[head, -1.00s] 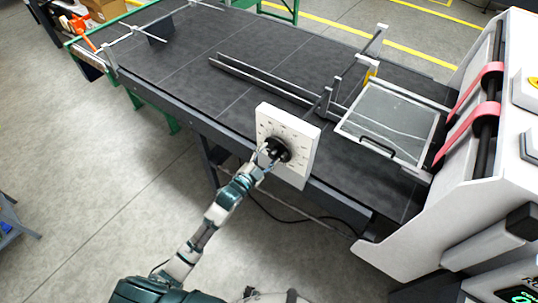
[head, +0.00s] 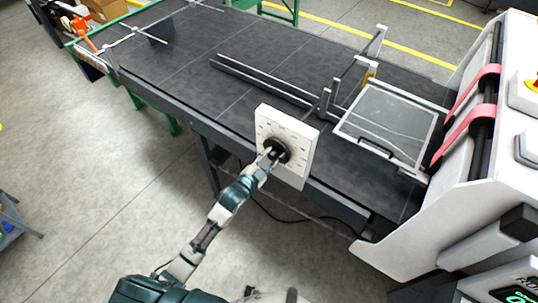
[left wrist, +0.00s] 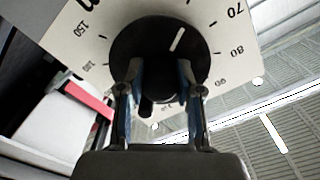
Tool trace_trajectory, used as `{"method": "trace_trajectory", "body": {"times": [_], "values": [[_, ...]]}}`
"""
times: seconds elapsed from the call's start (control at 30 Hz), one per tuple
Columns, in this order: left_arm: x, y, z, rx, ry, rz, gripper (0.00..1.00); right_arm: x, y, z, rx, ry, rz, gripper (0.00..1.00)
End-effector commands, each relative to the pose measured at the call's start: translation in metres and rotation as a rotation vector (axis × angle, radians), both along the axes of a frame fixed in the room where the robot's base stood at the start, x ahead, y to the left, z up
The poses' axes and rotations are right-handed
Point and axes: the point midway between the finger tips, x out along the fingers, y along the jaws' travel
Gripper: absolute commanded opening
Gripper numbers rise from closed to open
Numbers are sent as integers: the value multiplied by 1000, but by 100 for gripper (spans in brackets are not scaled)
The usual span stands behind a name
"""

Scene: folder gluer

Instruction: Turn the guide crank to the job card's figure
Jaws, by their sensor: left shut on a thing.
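The guide crank (head: 283,148) is a black round hub on a white dial plate (head: 299,134) at the table's near side. In the left wrist view the crank (left wrist: 150,38) has a white pointer mark (left wrist: 177,39) slanting to the upper right, toward a part of the scale cut off by the top edge. On the dial plate (left wrist: 215,32), 70, 80 and 150 are readable. My left gripper (head: 270,154) is shut on the crank; its fingers (left wrist: 158,75) straddle the crank's lower part in the left wrist view. My right gripper and the job card are not in view.
The dark feed table (head: 195,60) carries long guide rails (head: 265,80) and a crossbar with posts. A clear hinged cover (head: 385,120) with a black handle lies to the right, beside the white machine housing (head: 470,200).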

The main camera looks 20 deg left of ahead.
Motion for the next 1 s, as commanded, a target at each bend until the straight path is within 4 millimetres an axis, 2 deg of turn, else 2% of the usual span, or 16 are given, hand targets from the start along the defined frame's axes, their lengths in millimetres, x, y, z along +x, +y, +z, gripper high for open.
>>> {"method": "trace_trajectory", "body": {"times": [0.03,0.13,0.17,0.23,0.27,0.53,0.67,1.0], "values": [[0,-3,7,-7,-18,-6,0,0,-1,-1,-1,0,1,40],[0,-3,7,-7,-18,-6,0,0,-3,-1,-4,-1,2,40],[0,-3,7,-8,-18,-7,40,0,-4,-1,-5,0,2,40],[0,-3,7,-7,-18,-6,57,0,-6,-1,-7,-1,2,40],[0,-2,6,-7,-17,-6,60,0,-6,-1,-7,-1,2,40],[0,2,2,-6,-10,-3,60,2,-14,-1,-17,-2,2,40],[-8,6,1,-4,-9,-3,60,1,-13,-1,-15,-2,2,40],[-76,28,0,-3,-7,-3,60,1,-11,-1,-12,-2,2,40]]}}
